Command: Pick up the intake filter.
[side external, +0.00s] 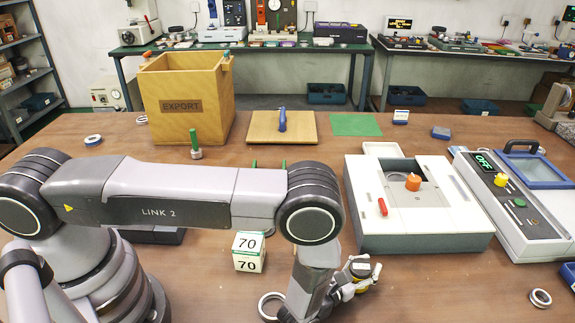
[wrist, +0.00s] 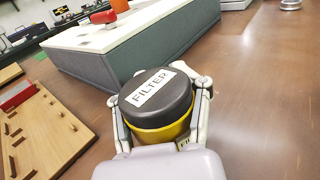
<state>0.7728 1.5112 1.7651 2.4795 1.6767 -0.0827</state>
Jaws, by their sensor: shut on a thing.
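The intake filter (wrist: 157,98) is a round canister with a dark grey top labelled FILTER and a yellow band below. It fills the middle of the wrist view, between the fingers of my gripper (wrist: 163,108). My gripper is shut on it, with one finger on each side. In the side external view my gripper (side external: 361,275) is low over the front of the table, and the filter (side external: 360,267) shows small between its fingers. The filter's lower part is hidden, so I cannot tell whether it touches the table.
A white and grey machine (side external: 420,222) with an orange knob and red lever stands behind my gripper. A console reading OFF (side external: 515,200) is at right. A box marked 70 (side external: 249,252) and metal rings (side external: 540,298) lie nearby. The wooden EXPORT crate (side external: 187,98) stands at back left.

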